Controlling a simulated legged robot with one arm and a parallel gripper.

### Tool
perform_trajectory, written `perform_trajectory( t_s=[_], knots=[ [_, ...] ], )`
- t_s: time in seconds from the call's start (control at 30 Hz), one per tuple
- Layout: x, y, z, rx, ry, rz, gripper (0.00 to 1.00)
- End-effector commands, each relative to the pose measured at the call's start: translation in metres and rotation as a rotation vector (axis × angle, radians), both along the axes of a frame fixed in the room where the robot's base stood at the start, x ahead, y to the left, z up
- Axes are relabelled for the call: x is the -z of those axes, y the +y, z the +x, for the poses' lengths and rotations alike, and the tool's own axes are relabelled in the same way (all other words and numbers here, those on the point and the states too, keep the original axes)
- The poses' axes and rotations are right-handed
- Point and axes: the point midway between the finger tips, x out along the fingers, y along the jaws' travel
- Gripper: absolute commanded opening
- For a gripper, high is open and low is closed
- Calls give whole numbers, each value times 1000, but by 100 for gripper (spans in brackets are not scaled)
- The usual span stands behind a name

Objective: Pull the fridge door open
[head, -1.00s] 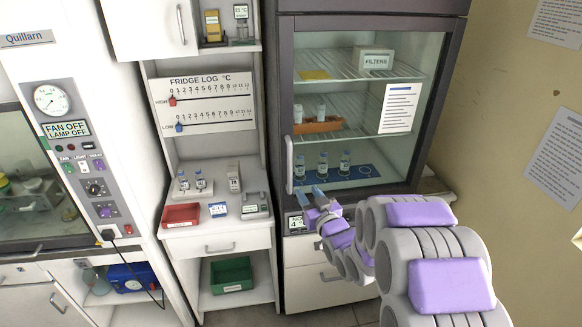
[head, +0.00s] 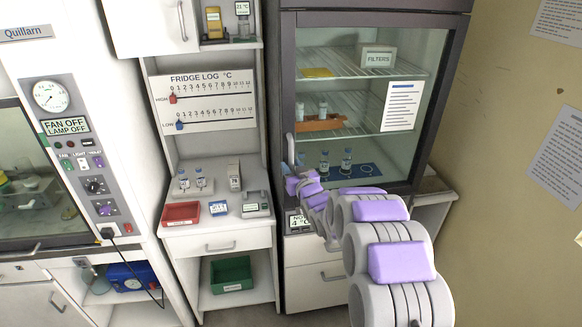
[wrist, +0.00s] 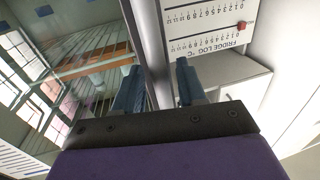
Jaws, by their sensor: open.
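The fridge door (head: 372,150) is a glass pane in a dark grey frame, and it looks closed. Its pale upright handle (head: 290,148) runs along the door's left edge; its lower part is hidden behind my gripper. My gripper (head: 296,168) is at the handle's lower half. In the wrist view, the two blue fingers of my gripper (wrist: 158,80) are spread apart. A pale grey bar that looks like the handle (wrist: 153,50) runs between them. I cannot tell whether either finger touches it.
Vials and a filters box (head: 377,56) stand inside the fridge. To the left is a white bench unit with a red tray (head: 181,213) and a fridge log board (head: 203,98). The wall (head: 500,130) is close on the right.

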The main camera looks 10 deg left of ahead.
Motion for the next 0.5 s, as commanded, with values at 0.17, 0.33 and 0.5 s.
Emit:
perform_trajectory(
  t_s=[0.17, 0.33, 0.5],
  knots=[
    [-1, 5, 8, -1, -2, 1, 40],
    [-1, 5, 10, 0, 0, 1, 40],
    [-1, 5, 10, 0, 0, 1, 40]
  ],
)
